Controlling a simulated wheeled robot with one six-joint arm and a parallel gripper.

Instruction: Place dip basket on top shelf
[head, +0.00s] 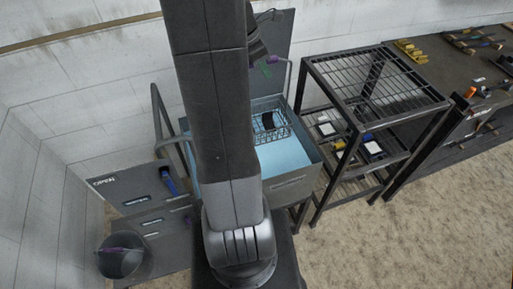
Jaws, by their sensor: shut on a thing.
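The dip basket (286,133), a wire basket, shows just right of my arm, inside or just above the open tank (291,184) with pale blue liquid. A black thing (268,120) is in or over the basket. I cannot tell whether the basket touches the liquid. My gripper (264,66) is mostly hidden behind my arm, above the basket, by a small green piece. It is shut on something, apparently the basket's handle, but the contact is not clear. The top shelf (370,82) is an empty dark wire grate on a rack right of the tank.
The rack's lower shelf holds white pads with black items (373,147). Dark posts surround the rack. A workbench (470,75) with tools stands at the far right. A bent pipe (289,75) rises behind the tank. A bucket (121,262) sits at lower left. Floor at lower right is clear.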

